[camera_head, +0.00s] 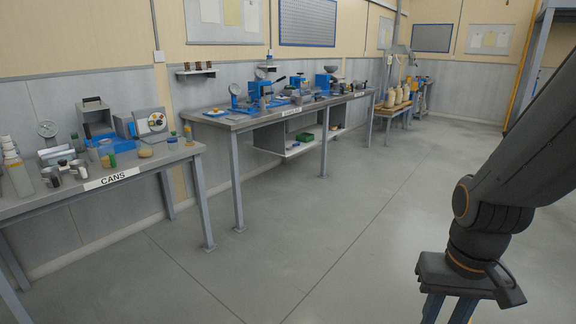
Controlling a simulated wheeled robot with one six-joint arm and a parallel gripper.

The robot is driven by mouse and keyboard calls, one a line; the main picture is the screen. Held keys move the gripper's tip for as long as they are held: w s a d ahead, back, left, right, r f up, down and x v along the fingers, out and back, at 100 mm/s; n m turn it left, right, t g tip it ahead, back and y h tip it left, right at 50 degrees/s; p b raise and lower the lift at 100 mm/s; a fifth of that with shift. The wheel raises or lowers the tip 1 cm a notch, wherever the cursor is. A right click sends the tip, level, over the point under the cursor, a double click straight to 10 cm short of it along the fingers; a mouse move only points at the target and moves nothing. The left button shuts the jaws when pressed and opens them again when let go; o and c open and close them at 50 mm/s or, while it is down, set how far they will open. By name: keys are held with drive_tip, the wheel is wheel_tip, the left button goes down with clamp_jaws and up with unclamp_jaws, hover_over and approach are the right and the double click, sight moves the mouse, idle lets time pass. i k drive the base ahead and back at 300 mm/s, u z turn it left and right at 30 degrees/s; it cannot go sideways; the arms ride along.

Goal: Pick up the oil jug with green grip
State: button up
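I cannot pick out an oil jug with a green grip for certain. Several tan, jug-like or sack-like containers (397,98) stand on a low stand at the far back, too small to show any grip colour. On the near left bench, a small slim container with a green-yellow top (188,134) stands by the right end, and a small green item (107,153) is farther left. My gripper (447,308) hangs at the lower right, far from the benches. Its two fingers are apart with bare floor between them, and the tips run out of the frame.
The bench labelled CANS (112,179) stands at the left, crowded with cans and gauges. A longer workbench (250,121) along the wall holds blue devices. A green bin (304,138) sits on its lower shelf. The grey floor (330,230) in the middle is clear.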

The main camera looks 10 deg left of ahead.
sight(106, 154)
drive_tip(key=u, duration=0.3)
drive_tip(key=i, duration=2.15)
drive_tip(key=u, duration=1.1)
drive_tip(key=i, duration=1.8)
drive_tip(key=u, duration=0.85)
drive_tip(key=i, duration=0.35)
drive_tip(key=z, duration=0.05)
